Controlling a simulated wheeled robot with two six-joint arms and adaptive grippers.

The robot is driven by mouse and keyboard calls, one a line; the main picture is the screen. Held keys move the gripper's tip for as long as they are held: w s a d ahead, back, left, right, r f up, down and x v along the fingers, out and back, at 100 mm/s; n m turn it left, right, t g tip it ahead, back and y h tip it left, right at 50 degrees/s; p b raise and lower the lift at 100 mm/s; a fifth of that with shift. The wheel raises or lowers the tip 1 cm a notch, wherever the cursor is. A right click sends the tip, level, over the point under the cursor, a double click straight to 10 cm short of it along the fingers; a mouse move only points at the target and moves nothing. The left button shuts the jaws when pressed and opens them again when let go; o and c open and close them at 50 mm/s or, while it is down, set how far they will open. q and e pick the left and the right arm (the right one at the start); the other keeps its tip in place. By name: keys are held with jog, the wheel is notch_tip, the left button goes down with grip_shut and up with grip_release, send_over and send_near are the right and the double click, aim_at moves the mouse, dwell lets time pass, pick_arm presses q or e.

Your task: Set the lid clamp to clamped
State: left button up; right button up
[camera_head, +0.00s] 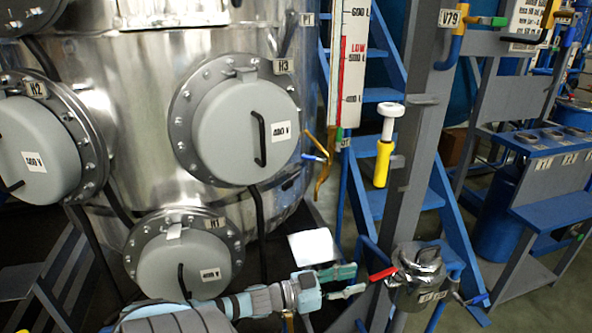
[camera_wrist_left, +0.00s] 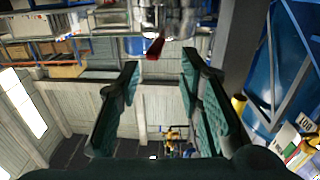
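The lid clamp shows as a red handle (camera_head: 383,273) on the left side of a small shiny metal pot (camera_head: 418,292) with a lid and a dark top handle. My left gripper (camera_head: 351,281) is open, with its green fingers pointing right at the red handle, just short of it. In the left wrist view the two fingers (camera_wrist_left: 160,64) stand wide apart with nothing between them. The red handle (camera_wrist_left: 155,46) shows just beyond the fingertips, near the middle. Whether the clamp is open or closed is hard to tell. My right gripper is not in view.
A grey post (camera_head: 418,160) rises behind the pot and carries a yellow-and-white tool (camera_head: 386,145). Blue stairs (camera_head: 440,200) stand behind it. A large steel tank (camera_head: 130,90) with round grey covers fills the left. A blue rack (camera_head: 545,140) is at right.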

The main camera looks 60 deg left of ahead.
pick_arm(q)
jog(key=s+d+f+n+g+y+p, duration=0.1)
jog(key=s+f+g+y+p, duration=0.2)
jog(key=s+f, duration=0.5)
jog(key=s+d+f+n+g+y+p, duration=0.2)
jog(key=s+f+g+y+p, duration=0.2)
jog(key=f, duration=0.9)
jog(key=s+g, duration=0.3)
jog(key=s, duration=0.2)
jog(key=shift+f+p, duration=0.3)
jog(key=shift+p, duration=0.1)
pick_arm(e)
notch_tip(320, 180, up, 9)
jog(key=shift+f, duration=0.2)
